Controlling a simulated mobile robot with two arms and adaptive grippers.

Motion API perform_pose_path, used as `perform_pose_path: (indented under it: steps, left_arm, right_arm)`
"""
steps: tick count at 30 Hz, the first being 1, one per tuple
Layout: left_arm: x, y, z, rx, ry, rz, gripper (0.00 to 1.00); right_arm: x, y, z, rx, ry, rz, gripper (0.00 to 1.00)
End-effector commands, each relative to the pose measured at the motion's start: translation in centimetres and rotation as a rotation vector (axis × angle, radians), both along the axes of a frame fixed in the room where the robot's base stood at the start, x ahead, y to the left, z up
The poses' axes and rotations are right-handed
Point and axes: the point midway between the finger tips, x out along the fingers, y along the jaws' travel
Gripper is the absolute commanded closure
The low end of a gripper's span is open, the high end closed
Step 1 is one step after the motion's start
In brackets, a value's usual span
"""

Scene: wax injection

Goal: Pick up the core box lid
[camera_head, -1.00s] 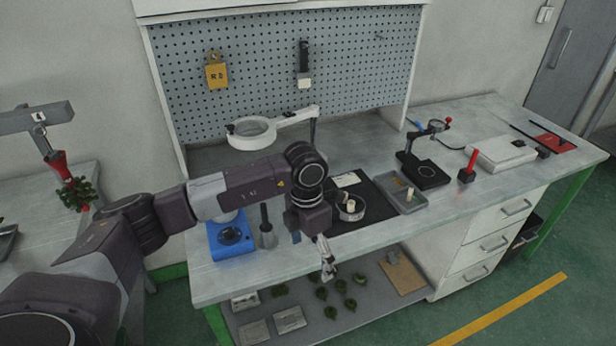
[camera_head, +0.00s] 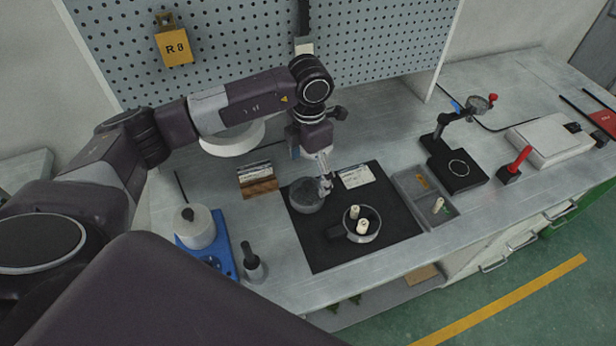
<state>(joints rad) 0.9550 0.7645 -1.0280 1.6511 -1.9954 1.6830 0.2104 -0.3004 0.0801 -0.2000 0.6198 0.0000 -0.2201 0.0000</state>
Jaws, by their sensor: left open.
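My left gripper (camera_head: 325,186) points down over the black mat (camera_head: 325,248) on the workbench. It is open. Just left of its fingertips is a round dark grey piece (camera_head: 306,196) on the mat's back left part, partly covered by the fingers. I cannot tell whether the gripper touches it, or whether this piece is the core box lid. In front of it, to the right, stands a round metal dish (camera_head: 349,232) with two pale cylinders (camera_head: 362,226) in it. My right gripper is not in view.
A grey divided tray (camera_head: 440,212) lies right of the mat, with a black gauge stand (camera_head: 458,170) beyond. A blue base (camera_head: 222,264) with a pale pot stands at left. The mat's front left is clear.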

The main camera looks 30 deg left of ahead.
Motion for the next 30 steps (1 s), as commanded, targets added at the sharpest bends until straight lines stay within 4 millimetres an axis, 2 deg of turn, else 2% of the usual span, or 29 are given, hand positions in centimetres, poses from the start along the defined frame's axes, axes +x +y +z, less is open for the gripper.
perform_pose_path:
  steps: [5, 12, 15, 24, 26, 30]
  left_arm:
    - [-0.2, 0.0, -1.9, 0.000, 0.004, 0.001, 0.12]
    - [-1.2, 0.3, -5.0, 0.000, 0.007, 0.000, 0.12]
    - [-1.0, 0.2, -6.5, -0.001, 0.003, 0.001, 0.12]
    - [-0.9, 0.3, -7.3, 0.000, 0.000, -0.001, 0.12]
    - [-0.9, 0.3, -7.3, 0.001, 0.001, -0.001, 0.17]
    - [-0.9, 0.3, -7.3, 0.001, 0.001, 0.000, 0.32]
  right_arm:
    - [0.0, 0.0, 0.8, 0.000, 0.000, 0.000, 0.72]
    - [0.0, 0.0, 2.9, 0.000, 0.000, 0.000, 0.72]
    - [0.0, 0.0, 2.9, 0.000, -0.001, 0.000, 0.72]
    - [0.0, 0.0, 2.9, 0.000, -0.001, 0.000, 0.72]
    - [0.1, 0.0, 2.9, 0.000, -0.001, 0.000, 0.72]
    - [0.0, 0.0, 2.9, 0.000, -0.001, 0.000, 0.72]
